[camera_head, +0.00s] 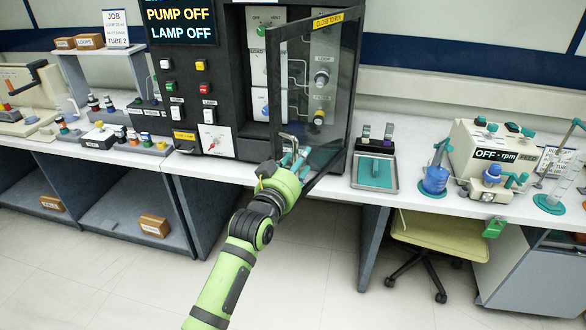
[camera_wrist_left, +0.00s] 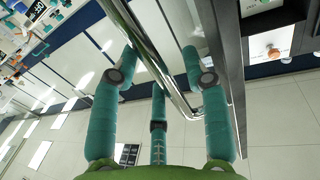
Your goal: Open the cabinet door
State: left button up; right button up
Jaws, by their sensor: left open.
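The cabinet door (camera_head: 345,85), a clear pane in a dark frame, stands ajar at the front of the dark cabinet (camera_head: 228,80). Its free side is swung out toward me. My left gripper (camera_head: 293,160) is at the door's lower free edge, by the metal bar handle (camera_head: 288,138). In the left wrist view the shiny handle (camera_wrist_left: 150,50) runs between the spread teal fingers of the gripper (camera_wrist_left: 160,85). The fingers are open; whether any touches the bar I cannot tell. My right gripper is not in view.
A tray with a teal pad (camera_head: 375,172) lies right of the door on the white counter. The rpm machine (camera_head: 500,150) and a blue vessel (camera_head: 435,180) stand farther right. A yellow-green chair (camera_head: 440,235) is below. Small bottles (camera_head: 100,103) are at left.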

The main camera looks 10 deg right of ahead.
pick_arm(q)
jog(key=v, duration=1.1)
jog(key=shift+s, duration=0.3)
jog(key=shift+a, duration=0.1)
